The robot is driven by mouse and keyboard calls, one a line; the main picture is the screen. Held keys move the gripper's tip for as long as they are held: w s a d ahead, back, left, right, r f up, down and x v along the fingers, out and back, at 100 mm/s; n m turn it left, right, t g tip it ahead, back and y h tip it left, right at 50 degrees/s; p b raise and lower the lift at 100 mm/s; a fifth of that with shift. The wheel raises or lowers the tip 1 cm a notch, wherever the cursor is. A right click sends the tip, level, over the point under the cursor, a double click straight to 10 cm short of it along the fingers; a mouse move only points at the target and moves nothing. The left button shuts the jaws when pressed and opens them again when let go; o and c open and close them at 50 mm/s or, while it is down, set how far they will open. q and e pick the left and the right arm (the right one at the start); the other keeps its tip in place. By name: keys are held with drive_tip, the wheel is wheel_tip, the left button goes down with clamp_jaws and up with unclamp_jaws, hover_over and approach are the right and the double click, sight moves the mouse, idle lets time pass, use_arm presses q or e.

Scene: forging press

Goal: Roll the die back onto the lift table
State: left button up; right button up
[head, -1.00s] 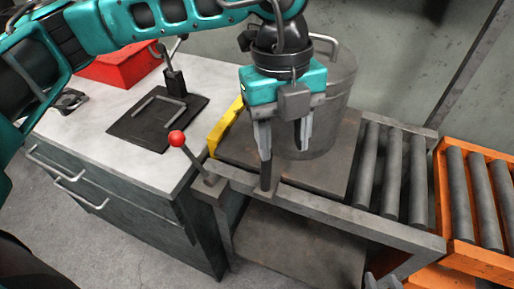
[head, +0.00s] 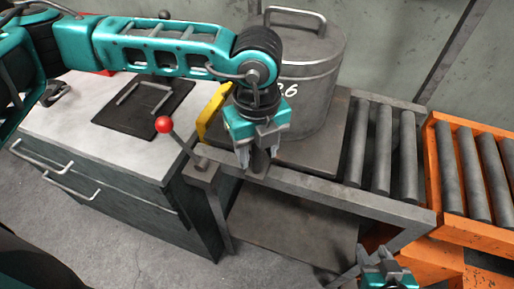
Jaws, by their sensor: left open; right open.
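A large grey metal cylinder with a bar handle on top, which looks like the die (head: 312,75), stands upright on a dark flat plate (head: 316,158). White digits show on its side, partly hidden by my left arm. My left gripper (head: 258,154) is open and points down in front of the cylinder, over the front rail by a short dark post. I cannot tell whether it touches the post. My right gripper (head: 385,254) is open and empty at the bottom right. An orange frame with grey rollers (head: 470,165), perhaps the lift table, stands at the right.
Grey rollers (head: 382,150) lie between the plate and the orange frame. A lever with a red knob (head: 164,125) rises from the front rail's left end. A yellow part (head: 214,112) stands left of the cylinder. A cabinet (head: 60,134) with a black mat (head: 140,110) is at the left.

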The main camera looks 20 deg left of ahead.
use_arm(q)
drive_tip(key=shift+f, duration=0.3)
clamp_jaws()
idle(0.3)
